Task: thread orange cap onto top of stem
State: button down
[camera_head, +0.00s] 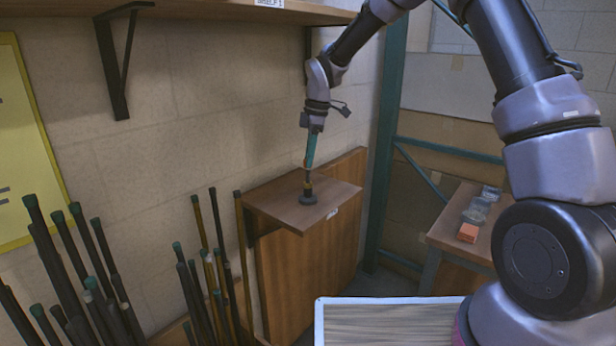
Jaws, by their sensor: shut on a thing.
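The lamp stem (308,185) stands upright on its dark round base (309,198), on a small wooden shelf board in the middle of the view. Its lower part shows a yellowish tint. My gripper (307,166) points down with teal fingers directly above the stem. It is shut on the orange cap, of which only a small orange trace shows at the fingertips. The cap is at the stem's top; whether it is seated or only touching is too small to tell.
Several dark rods with teal ends (90,250) stand along the wall at left. A side table (450,232) at right bears an orange block (468,233) and clear containers (477,209). A wall shelf (230,12) hangs above.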

jog(key=shift+f, duration=1.25)
dwell(1.3)
jog(key=c, duration=1.2)
grip_release()
jog(key=shift+c, duration=0.2)
grip_shut()
jog(key=shift+s+f, duration=0.1)
jog(key=shift+f, duration=0.1)
jog(key=shift+s+f+m+t, duration=0.1)
jog(key=shift+m+t, duration=0.15)
jog(key=shift+m, duration=1.5)
jog(key=shift+s+m+t, duration=0.1)
jog(key=shift+m+t, duration=0.15)
jog(key=shift+m, duration=1.5)
